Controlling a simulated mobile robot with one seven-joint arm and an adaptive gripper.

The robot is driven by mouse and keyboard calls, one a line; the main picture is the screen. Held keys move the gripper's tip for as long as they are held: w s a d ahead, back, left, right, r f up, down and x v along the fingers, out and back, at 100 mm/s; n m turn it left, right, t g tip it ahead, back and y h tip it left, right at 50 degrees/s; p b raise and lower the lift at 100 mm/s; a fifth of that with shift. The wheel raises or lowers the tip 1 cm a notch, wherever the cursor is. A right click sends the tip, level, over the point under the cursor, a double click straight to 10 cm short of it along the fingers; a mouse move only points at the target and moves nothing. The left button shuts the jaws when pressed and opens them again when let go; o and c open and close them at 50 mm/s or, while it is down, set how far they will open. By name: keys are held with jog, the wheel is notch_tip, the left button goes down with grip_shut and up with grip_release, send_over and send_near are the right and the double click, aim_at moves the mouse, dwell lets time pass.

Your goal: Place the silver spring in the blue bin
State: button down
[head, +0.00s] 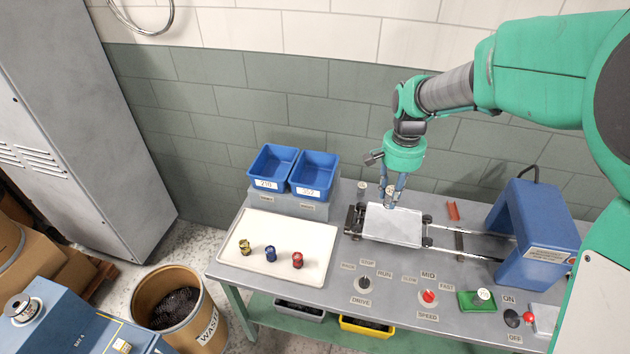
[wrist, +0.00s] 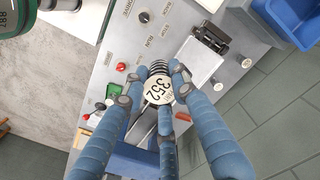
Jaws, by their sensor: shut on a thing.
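My gripper (head: 390,196) is shut on the silver spring (wrist: 158,68), whose round white tag (wrist: 159,90) reads 352. In the head view the fingers point down over the pale plate (head: 393,228) of the machine, and the spring is mostly hidden between them. Two blue bins stand side by side at the back left of the table. The left blue bin (head: 256,184) has a label that seems to read 210; the right blue bin (head: 300,193) has one that seems to read 352.
A white tray (head: 230,261) left of the machine holds a gold spring (head: 245,247), a blue spring (head: 270,253) and a red spring (head: 297,260). A blue machine housing (head: 535,235) stands at right. Control knobs line the front. A waste drum (head: 205,325) stands on the floor.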

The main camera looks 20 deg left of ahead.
jog(key=w+a+f+p, duration=0.2)
jog(key=w+a+p, duration=0.4)
jog(key=w+a, duration=1.15)
jog(key=w+a+f+p, duration=0.3)
jog(key=w+a+f, duration=0.5)
jog(key=a+f, duration=0.1)
jog(key=shift+w+f+n+p, duration=0.3)
jog(key=shift+f+n+p, duration=0.1)
jog(key=shift+f, duration=0.4)
jog(key=shift+f, duration=0.1)
jog(key=shift+f+p, duration=0.4)
jog(key=shift+f, duration=2.65)
jog(key=shift+f+p, duration=0.3)
jog(key=shift+f, duration=1.55)
